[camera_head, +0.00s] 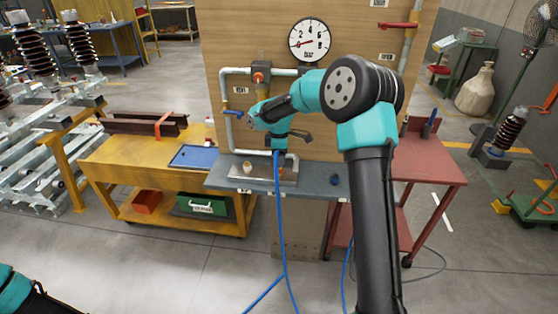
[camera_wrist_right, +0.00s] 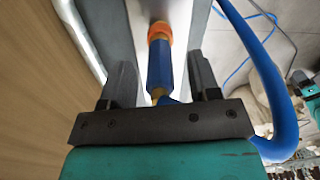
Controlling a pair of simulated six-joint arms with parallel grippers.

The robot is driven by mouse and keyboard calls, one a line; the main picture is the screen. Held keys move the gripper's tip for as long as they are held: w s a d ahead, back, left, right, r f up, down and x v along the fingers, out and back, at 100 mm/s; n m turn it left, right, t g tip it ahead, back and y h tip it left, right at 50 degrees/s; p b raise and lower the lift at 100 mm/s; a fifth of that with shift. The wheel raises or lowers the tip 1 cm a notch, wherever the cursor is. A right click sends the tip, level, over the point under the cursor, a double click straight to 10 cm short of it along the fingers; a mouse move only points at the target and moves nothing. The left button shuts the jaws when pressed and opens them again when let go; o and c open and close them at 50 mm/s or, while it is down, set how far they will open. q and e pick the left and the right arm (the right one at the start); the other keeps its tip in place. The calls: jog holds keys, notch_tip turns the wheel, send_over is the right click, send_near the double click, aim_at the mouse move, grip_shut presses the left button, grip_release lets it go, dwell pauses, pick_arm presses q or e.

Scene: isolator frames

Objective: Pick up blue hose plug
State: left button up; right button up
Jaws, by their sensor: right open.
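In the right wrist view the blue hose plug (camera_wrist_right: 160,66) is a blue cylinder with an orange collar at its far end and a brass-coloured part at its near end. It lies between the two dark fingers of my right gripper (camera_wrist_right: 162,82), with a visible gap on both sides. The gripper is open. In the head view my right gripper (camera_head: 292,136) is in front of the wooden panel, above the grey shelf. A blue hose (camera_head: 281,215) hangs below it to the floor. The hose also loops at the right of the wrist view (camera_wrist_right: 262,70).
The wooden panel (camera_head: 235,45) carries a gauge (camera_head: 309,42) and pipes around my gripper. The grey shelf (camera_head: 225,176) holds small parts. A yellow bench (camera_head: 120,165) with a blue tray (camera_head: 194,156) stands left, a red table (camera_head: 430,165) right.

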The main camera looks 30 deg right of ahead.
jog(key=shift+c, duration=0.2)
jog(key=c, duration=1)
jog(key=shift+o, duration=0.2)
jog(key=shift+r, duration=0.1)
jog(key=shift+r, duration=1.7)
jog(key=s+a+r, duration=0.1)
jog(key=s+a, duration=0.7)
jog(key=s, duration=0.5)
jog(key=shift+s+a+r, duration=0.2)
jog(key=shift+s+r, duration=0.05)
jog(key=shift+s, duration=0.1)
jog(key=shift+r, duration=0.1)
notch_tip(320, 180, up, 3)
jog(key=shift+r, duration=0.15)
